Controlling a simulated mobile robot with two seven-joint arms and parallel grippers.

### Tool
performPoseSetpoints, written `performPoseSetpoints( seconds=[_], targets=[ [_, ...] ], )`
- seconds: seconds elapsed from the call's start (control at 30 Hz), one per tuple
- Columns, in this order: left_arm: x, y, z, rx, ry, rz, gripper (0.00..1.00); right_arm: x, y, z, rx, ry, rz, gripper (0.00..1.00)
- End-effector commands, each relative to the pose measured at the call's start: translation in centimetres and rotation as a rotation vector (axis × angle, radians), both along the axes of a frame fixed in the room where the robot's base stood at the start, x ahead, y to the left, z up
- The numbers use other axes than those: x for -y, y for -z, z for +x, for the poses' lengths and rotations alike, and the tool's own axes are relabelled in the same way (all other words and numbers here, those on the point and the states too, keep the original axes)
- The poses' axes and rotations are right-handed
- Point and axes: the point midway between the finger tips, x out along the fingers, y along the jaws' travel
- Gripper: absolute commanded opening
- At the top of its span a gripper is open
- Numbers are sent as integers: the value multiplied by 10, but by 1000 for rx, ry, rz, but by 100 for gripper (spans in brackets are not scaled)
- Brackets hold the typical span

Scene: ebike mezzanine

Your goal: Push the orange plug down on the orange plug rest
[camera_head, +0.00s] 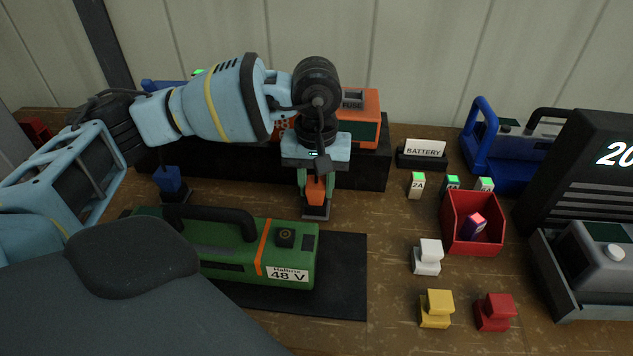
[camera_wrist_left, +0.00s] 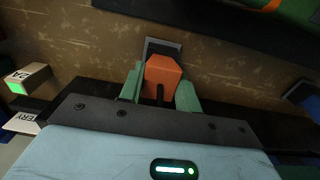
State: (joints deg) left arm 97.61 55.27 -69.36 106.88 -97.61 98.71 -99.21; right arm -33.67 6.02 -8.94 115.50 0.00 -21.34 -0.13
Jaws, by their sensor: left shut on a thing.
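The orange plug (camera_head: 316,189) is upright between the green fingers of my left gripper (camera_head: 315,194), which points straight down and is shut on it. The plug also shows in the left wrist view (camera_wrist_left: 163,73), with a finger on each side. The orange plug rest (camera_head: 317,212) is a small dark block with a grey edge, directly under the plug. Part of the rest (camera_wrist_left: 164,46) shows beyond the plug in the left wrist view. I cannot tell whether the plug is fully seated in it. My right gripper is not in view.
A green 48 V battery (camera_head: 245,252) lies on a black mat (camera_head: 345,280) in front. A blue plug (camera_head: 168,179) stands left. A red bin (camera_head: 472,238) and coloured blocks are right. Bare bench lies between mat and blocks.

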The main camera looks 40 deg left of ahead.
Motion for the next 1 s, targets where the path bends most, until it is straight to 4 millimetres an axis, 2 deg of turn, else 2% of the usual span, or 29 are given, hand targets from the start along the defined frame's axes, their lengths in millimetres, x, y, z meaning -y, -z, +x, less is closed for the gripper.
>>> performPoseSetpoints(
  seconds=[0.6, 0.63, 0.7, 0.8, 1.0],
  targets=[
    [0, 4, 0, -1, 1, -1, 8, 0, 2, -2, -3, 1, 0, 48],
    [0, 4, 0, -1, 1, -1, 37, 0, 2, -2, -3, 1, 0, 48],
    [0, 4, 0, -1, 1, 0, 46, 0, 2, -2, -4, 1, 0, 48],
    [0, 4, 0, -1, 1, -1, 59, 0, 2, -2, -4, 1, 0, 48],
    [0, 3, 0, -1, 1, 0, 59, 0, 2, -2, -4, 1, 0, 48]
  ],
)
